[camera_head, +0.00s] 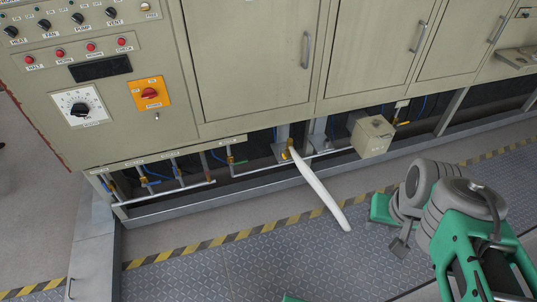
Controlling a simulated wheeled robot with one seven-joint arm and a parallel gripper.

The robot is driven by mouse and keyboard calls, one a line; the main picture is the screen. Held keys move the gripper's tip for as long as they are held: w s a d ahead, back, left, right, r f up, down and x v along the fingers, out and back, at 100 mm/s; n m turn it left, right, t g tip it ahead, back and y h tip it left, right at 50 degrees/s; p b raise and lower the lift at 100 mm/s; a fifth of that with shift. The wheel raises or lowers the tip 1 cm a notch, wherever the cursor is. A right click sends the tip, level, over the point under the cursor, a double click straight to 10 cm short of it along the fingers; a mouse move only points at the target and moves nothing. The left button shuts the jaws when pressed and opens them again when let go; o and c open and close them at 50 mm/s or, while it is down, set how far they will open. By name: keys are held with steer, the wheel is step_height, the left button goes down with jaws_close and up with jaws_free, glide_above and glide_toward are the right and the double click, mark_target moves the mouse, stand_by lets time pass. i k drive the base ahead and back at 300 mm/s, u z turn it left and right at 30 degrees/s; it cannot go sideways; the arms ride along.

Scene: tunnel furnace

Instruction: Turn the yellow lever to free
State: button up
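Several valves and pipe fittings sit in the open recess under the cabinet. A small yellow lever-like part (403,123) shows at the right of the recess, beside a beige box; it is too small to tell its setting. A brass-yellow fitting (289,149) sits at the middle, at the upper end of a white hose-like piece. Another brass fitting (230,159) is further left. My green and grey arm is at the lower right, apart from the fittings. A small grey part that may be my gripper (402,244) hangs beside it; its fingers cannot be made out.
The beige cabinet (250,60) has a panel of knobs, red buttons and an orange plate (150,93) with a red switch. The white hose-like piece (322,190) slopes out over the floor. A beige box (372,135) juts from the recess. The metal floor (270,262) ahead is clear.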

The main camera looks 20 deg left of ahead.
mark_target(281, 149)
steer(key=u, duration=1.05)
steer(key=i, duration=1.05)
steer(key=u, duration=0.6)
